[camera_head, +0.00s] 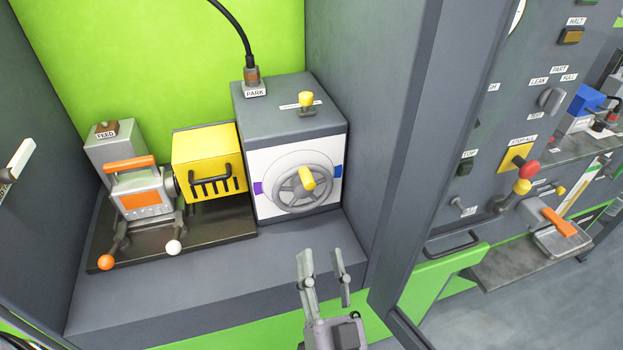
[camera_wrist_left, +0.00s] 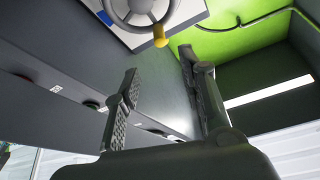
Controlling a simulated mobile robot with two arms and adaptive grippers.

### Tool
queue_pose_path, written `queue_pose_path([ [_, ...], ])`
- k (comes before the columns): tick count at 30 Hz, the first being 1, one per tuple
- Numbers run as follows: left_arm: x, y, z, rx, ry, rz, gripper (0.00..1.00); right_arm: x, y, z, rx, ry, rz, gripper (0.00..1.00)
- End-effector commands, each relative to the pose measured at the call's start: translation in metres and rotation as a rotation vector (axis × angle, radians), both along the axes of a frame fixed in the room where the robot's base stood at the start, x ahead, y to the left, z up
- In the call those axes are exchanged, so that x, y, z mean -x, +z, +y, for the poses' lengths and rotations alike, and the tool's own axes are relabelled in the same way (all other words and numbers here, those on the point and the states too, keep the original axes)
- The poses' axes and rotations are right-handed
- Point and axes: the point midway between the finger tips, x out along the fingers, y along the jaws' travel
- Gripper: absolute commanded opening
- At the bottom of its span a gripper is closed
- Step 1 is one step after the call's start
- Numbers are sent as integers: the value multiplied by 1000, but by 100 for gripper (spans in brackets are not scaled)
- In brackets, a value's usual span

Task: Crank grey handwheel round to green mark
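The grey handwheel (camera_head: 288,199) is on the white front panel (camera_head: 262,159) of a grey box, with a yellow crank knob (camera_head: 307,178) sticking out. A purple mark (camera_head: 257,188) is at the panel's left edge and a blue mark (camera_head: 338,171) at its right; I see no green mark. My left gripper (camera_head: 322,265) is open and empty, in front of and below the wheel, apart from it. In the left wrist view the wheel (camera_wrist_left: 140,6) is cut off at the top, its yellow knob (camera_wrist_left: 160,37) beyond the open fingers (camera_wrist_left: 158,66). My right gripper is not in view.
A yellow slotted box (camera_head: 208,160) and a grey device with an orange handle (camera_head: 130,163) stand left of the wheel box. A grey wall post (camera_head: 405,150) rises to the right. The ledge (camera_head: 240,255) before the wheel is clear.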

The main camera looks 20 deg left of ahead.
Motion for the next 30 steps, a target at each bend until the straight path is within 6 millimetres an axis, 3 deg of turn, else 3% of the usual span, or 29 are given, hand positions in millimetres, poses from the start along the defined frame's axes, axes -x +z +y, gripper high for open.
queue_pose_path([
  [3, -23, 17, 11, -2, 3, -1, 38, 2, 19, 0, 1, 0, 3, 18],
  [18, -105, 50, 52, -3, 1, 2, 38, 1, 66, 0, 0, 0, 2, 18],
  [30, -120, 51, 59, -2, -1, 3, 38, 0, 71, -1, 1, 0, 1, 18],
])
